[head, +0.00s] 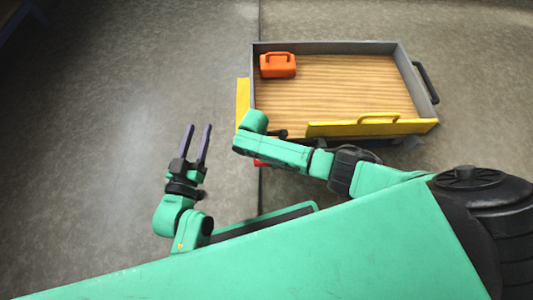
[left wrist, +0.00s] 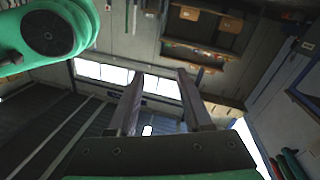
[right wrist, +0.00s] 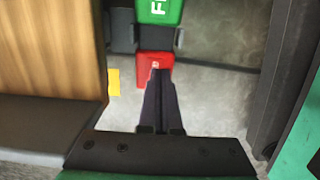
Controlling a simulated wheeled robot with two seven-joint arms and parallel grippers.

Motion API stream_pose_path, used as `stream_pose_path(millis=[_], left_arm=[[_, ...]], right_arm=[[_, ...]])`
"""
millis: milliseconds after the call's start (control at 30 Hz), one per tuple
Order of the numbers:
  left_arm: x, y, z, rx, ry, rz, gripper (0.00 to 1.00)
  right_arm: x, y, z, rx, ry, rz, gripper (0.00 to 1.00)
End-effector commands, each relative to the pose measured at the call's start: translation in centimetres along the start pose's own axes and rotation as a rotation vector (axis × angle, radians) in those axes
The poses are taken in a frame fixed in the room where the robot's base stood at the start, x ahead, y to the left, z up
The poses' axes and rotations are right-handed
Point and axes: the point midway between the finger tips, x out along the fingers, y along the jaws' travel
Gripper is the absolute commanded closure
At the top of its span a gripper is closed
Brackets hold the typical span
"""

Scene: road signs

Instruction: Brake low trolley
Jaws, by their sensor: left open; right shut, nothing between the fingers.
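The low trolley (head: 335,85) has a wooden deck, grey rims and a yellow front panel. A red pedal (right wrist: 150,62) shows in the right wrist view beside a green pedal (right wrist: 158,10) with white letters; a bit of red (head: 260,163) shows under my right arm in the head view. My right gripper (right wrist: 160,74) is shut and empty, its tips over the near part of the red pedal; I cannot tell whether they touch. In the head view its fingers are hidden. My left gripper (head: 197,128) is open and empty, left of the trolley, away from it.
An orange can (head: 278,65) stands in the deck's far left corner. A yellow handle (head: 380,118) rises from the front panel, and a dark handle (head: 427,82) sits on the right side. The floor left of the trolley is clear.

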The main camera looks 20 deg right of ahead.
Motion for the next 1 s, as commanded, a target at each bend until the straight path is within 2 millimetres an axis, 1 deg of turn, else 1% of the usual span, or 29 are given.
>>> stream_pose_path(millis=[33, 100, 200, 300, 567, 900, 1000], left_arm=[[0.9, 0.0, -1.9, 0.013, 0.056, 0.006, 0.50], [1.4, 0.0, -3.3, 0.024, 0.097, 0.011, 0.50], [1.8, 0.1, -4.7, 0.035, 0.135, 0.016, 0.50], [1.9, 0.2, -5.3, 0.039, 0.151, 0.018, 0.50], [2.0, 0.2, -5.7, 0.042, 0.163, 0.019, 0.50], [2.0, 0.2, -5.7, 0.040, 0.163, 0.018, 0.50], [1.9, 0.2, -5.3, 0.035, 0.151, 0.015, 0.50]], right_arm=[[0.2, 0.1, -0.3, -0.001, -0.029, 0.001, 1.00], [0.4, 0.0, -0.5, -0.001, -0.071, 0.000, 1.00], [0.6, 0.0, -0.5, 0.000, -0.070, 0.000, 1.00], [0.7, 0.0, -0.7, 0.000, -0.068, 0.000, 1.00], [0.9, 0.0, -0.8, 0.000, -0.066, 0.000, 1.00], [1.0, 0.0, -0.8, 0.000, -0.065, -0.001, 1.00], [0.9, 0.0, -0.8, 0.000, -0.065, -0.001, 1.00]])
